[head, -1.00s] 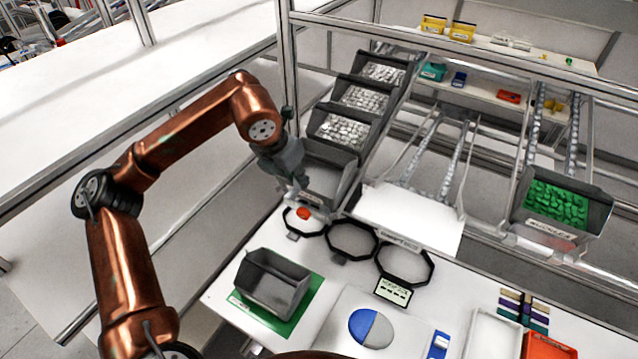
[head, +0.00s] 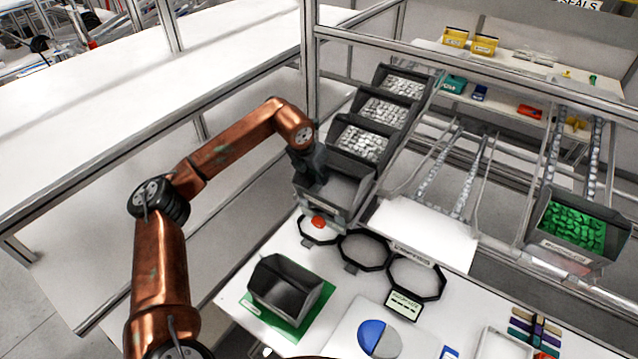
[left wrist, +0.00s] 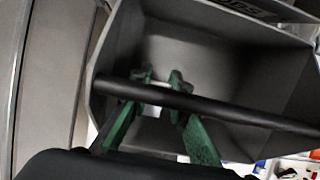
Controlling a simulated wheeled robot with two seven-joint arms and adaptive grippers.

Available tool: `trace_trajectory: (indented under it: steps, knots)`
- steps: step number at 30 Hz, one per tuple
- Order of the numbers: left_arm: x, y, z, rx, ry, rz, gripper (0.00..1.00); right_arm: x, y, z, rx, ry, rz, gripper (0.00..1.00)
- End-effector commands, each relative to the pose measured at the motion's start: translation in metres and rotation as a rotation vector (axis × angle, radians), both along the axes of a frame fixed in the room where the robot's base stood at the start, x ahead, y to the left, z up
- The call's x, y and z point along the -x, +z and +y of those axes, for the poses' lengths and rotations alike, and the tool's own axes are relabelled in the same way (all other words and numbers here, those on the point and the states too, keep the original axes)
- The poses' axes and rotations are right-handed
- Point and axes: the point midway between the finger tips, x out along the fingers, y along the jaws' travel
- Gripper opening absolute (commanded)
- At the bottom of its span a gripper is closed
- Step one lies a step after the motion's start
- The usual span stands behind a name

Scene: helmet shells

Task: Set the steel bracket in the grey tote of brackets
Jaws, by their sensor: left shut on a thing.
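My left gripper (head: 318,182) reaches down at the left side of the nearest dark grey tote (head: 345,212) on the sloped rack. In the left wrist view its green fingers (left wrist: 162,82) are close together in front of the grey inside of a tote (left wrist: 225,65), with a dark bar crossing them. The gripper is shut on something. I cannot make out the steel bracket's shape at the fingertips. The visible inside of this tote looks bare. My right gripper is not in view.
Several totes of pale metallic parts (head: 362,143) rise behind. A second grey tote (head: 285,287) stands on a green mat (head: 254,307). Black rings (head: 415,278) and a red item (head: 318,221) lie near the rack's foot. A tote of green parts (head: 575,228) is right.

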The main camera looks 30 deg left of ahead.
Motion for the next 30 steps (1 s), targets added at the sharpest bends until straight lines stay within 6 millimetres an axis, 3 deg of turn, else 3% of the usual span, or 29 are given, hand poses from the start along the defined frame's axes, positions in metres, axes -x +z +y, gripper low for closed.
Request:
trace_trajectory:
  steps: [8,15,16,21,23,30]
  knots:
    - [-0.005,-0.034,0.002,0.001,0.001,0.003,0.00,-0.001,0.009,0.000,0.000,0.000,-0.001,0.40]
    - [-0.005,-0.038,0.002,0.000,0.001,0.001,0.00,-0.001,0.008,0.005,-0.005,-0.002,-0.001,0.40]
    - [-0.005,-0.038,0.002,0.000,0.001,0.001,0.18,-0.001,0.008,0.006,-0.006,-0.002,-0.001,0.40]
    - [-0.005,-0.038,0.002,0.000,0.001,0.001,0.30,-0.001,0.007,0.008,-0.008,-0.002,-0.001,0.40]
    - [-0.005,-0.038,0.002,0.000,0.001,0.001,0.34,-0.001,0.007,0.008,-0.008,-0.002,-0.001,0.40]
    - [-0.005,-0.037,0.002,0.000,0.001,0.001,0.34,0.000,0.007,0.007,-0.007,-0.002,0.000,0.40]
